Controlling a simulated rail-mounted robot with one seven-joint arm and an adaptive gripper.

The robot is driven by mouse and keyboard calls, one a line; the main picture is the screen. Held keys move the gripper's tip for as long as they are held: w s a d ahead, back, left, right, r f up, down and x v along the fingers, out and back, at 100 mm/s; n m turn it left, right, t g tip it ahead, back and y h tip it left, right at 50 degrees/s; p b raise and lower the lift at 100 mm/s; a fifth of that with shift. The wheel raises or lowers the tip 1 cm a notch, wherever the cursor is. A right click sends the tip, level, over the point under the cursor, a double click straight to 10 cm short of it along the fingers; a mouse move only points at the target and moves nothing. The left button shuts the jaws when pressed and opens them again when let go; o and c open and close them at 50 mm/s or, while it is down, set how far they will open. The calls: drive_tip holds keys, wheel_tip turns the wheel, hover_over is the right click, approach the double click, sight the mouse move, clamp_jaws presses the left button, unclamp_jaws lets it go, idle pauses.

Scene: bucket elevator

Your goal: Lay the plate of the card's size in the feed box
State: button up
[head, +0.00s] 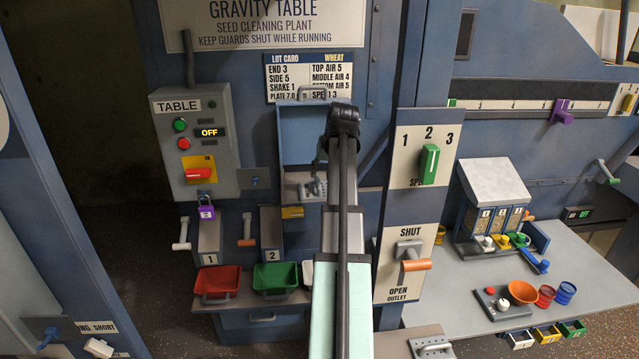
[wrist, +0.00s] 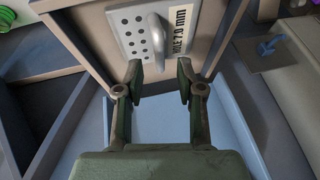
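The lot card (head: 309,78) reads "PLATE 7.0". In the wrist view a grey plate (wrist: 127,22) with round holes, a loop handle (wrist: 158,42) and a label reading "7.0 mm" lies within a raised tan-grey frame. My gripper (wrist: 160,82) is open and empty, its fingers apart just short of the handle. In the head view my gripper (head: 340,125) is mostly hidden by its own dark wrist, in front of a blue open box (head: 302,125) below the card. A grey plate with a handle (head: 308,188) shows there, partly behind my arm.
Another holed plate with a handle (head: 432,347) lies at the bottom edge. A red bin (head: 217,281) and a green bin (head: 275,277) stand below left of my arm. The outlet lever (head: 415,265) and green speed slider (head: 430,165) are close on the right.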

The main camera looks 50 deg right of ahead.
drive_tip(key=b+v, duration=0.1)
drive_tip(key=v, duration=0.5)
drive_tip(key=shift+r, duration=0.15)
drive_tip(key=shift+s+a, duration=0.1)
